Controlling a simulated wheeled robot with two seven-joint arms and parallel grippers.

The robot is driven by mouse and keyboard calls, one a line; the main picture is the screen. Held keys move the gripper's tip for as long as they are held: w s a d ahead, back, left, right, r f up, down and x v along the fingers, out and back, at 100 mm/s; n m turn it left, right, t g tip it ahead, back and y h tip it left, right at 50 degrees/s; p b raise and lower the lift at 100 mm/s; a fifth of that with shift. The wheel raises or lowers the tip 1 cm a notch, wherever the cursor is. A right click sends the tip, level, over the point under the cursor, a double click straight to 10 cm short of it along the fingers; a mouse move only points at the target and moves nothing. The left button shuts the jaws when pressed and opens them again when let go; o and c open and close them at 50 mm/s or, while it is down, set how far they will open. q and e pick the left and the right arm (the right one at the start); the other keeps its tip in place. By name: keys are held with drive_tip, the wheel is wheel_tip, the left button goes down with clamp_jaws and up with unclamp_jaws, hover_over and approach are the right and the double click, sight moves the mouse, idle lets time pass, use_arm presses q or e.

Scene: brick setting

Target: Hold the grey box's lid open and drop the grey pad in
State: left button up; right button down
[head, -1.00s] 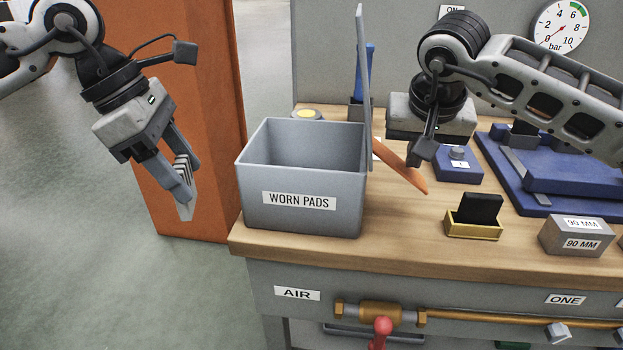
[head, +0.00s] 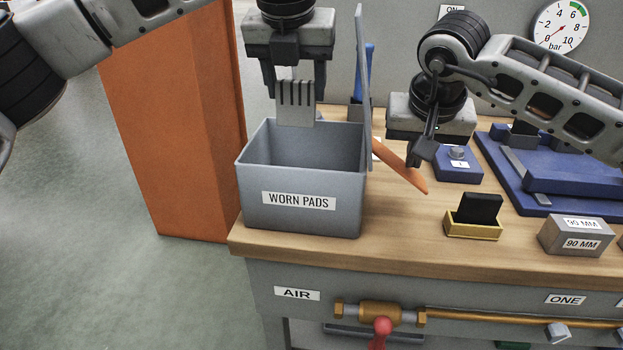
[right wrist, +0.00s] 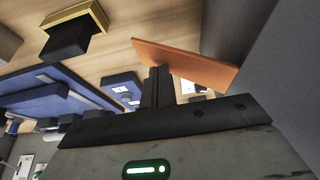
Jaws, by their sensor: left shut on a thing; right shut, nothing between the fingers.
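The grey box (head: 255,205), labelled WORN PADS, stands at the bench's left end with its top open. Its lid (head: 362,85) stands upright along the right side. An orange plate (head: 403,167) slopes down to the right from beside the lid; it also shows in the right wrist view (right wrist: 185,62). My left gripper (head: 294,92) is shut on the slotted grey pad (head: 296,117), which hangs upright over the back part of the box opening. My right gripper (head: 416,158) is shut and empty, its fingertips against or very near the orange plate; contact is unclear.
A black pad in a yellow holder (head: 473,229), a grey 90 MM block (head: 577,236) and a blue fixture (head: 530,185) stand to the right. A blue-handled item (head: 370,65) is behind the lid. An orange cabinet (head: 175,130) stands left of the bench.

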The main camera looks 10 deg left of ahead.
sight(294, 103)
use_arm(q)
drive_tip(key=shift+f, duration=2.55)
drive_tip(key=o, duration=1.1)
drive_tip(key=v, duration=1.2)
